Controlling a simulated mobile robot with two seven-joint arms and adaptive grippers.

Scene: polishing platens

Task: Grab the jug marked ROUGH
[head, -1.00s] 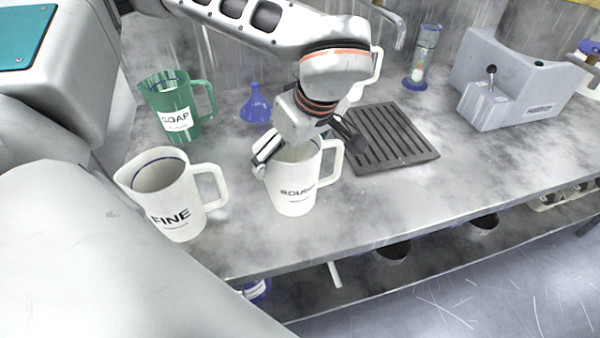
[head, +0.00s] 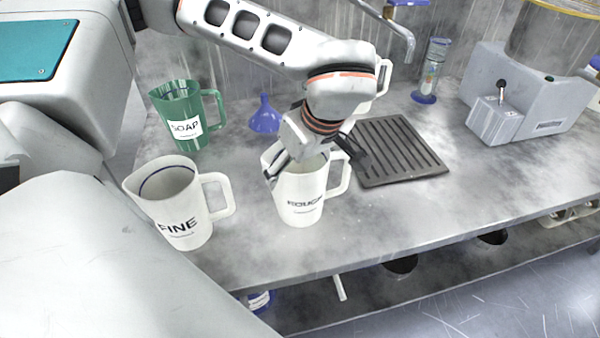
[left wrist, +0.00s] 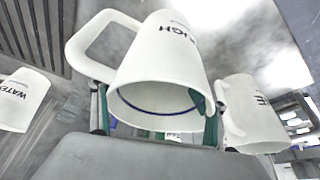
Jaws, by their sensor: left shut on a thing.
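The white jug marked ROUGH (head: 301,199) is upright at the middle of the counter, its handle to the right. Its label is partly blurred in the head view. My left gripper (head: 315,162) comes from above and is shut on this jug, with a finger on each side near the rim. In the left wrist view the ROUGH jug (left wrist: 165,60) fills the middle, its mouth toward the camera, between the fingers. I cannot tell whether its base touches the counter. My right gripper is not in view.
A white FINE jug (head: 177,210) stands close on the left, a green SOAP jug (head: 182,128) behind it. A blue funnel (head: 265,118) and dark slatted rack (head: 397,150) lie behind. A WATER jug (left wrist: 22,100) shows in the wrist view. The counter's front right is clear.

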